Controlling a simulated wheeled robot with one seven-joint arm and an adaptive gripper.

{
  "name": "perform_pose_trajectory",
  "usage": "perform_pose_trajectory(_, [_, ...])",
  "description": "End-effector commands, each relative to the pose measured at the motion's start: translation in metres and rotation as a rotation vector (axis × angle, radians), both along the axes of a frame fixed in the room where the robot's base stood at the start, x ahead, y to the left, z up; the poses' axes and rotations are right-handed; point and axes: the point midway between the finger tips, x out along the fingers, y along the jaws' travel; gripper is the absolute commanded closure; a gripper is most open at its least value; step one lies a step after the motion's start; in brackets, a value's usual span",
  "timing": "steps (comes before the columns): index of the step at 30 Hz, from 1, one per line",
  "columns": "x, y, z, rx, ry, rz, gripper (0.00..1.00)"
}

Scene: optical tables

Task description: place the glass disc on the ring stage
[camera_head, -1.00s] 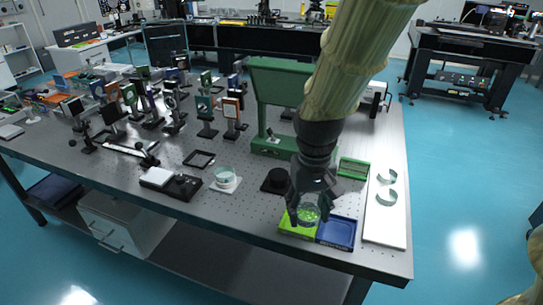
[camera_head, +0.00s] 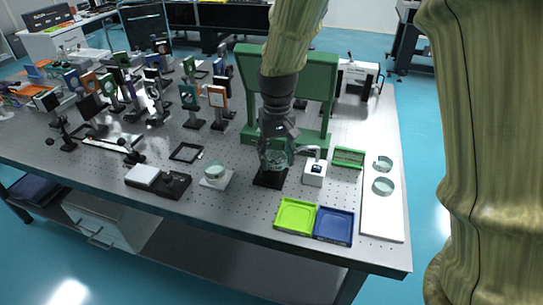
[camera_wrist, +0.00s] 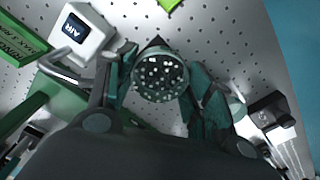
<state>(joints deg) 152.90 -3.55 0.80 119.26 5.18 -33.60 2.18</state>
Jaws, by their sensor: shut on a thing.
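My gripper (camera_head: 276,150) is shut on the glass disc (camera_head: 274,161), a clear round piece with bright specks on it in the wrist view (camera_wrist: 160,75). The gripper points down and holds the disc over a black square base (camera_head: 268,180). One dark corner of this base shows behind the disc in the wrist view (camera_wrist: 157,41); its top is mostly hidden. I cannot tell whether the disc touches it. A white square plate with a round, pale ring-like part (camera_head: 215,176) stands left of it. Which of the two is the ring stage is not clear.
A white block labelled AIR (camera_head: 314,174) with a bent nozzle is close right of my gripper. A green frame (camera_head: 330,75) rises behind. An empty lime tray (camera_head: 296,216) and blue tray (camera_head: 334,226) lie in front. A white board (camera_head: 383,222) is right; optics mounts crowd the left.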

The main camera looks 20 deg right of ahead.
Motion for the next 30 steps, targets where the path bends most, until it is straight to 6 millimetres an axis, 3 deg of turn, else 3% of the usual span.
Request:
perform_pose_trajectory(3, [0.017, 0.001, -0.001, 0.000, 0.001, 0.001, 0.76])
perform_pose_trajectory(13, [0.037, 0.003, -0.004, 0.000, 0.000, 0.002, 0.76])
perform_pose_trajectory(21, [0.035, 0.003, -0.036, 0.000, 0.002, 0.002, 0.76])
perform_pose_trajectory(30, [0.035, 0.003, -0.039, 0.000, 0.001, 0.002, 0.76])
